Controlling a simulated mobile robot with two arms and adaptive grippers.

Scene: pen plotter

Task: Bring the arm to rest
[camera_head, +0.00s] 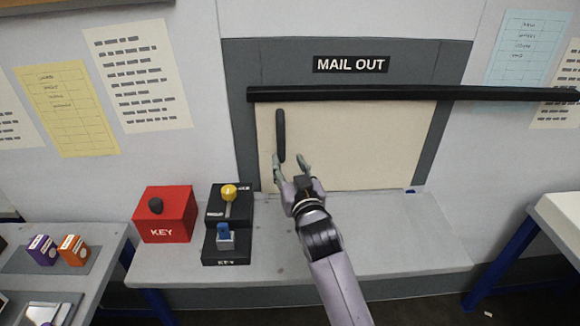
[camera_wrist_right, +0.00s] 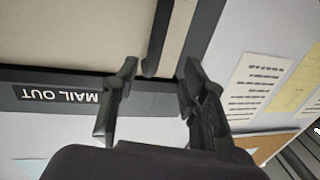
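My right gripper (camera_head: 289,158) is in front of the cream panel (camera_head: 350,150) under the MAIL OUT sign (camera_head: 351,64). Its fingers are spread, with nothing held between them. It also shows open in the right wrist view (camera_wrist_right: 158,68). A dark vertical handle (camera_head: 281,132) on the panel's left side is close to the left fingertip. In the wrist view a dark bar-like part (camera_wrist_right: 156,45) shows beyond the gap between the fingers; I cannot tell whether it touches them. My left gripper is not in view.
A long black bar (camera_head: 410,95) crosses the panel's top and runs right. On the grey counter (camera_head: 400,250) stand a red KEY box (camera_head: 165,214) and a black control box (camera_head: 226,247) with a yellow-knobbed lever (camera_head: 229,193). The counter's right part is clear.

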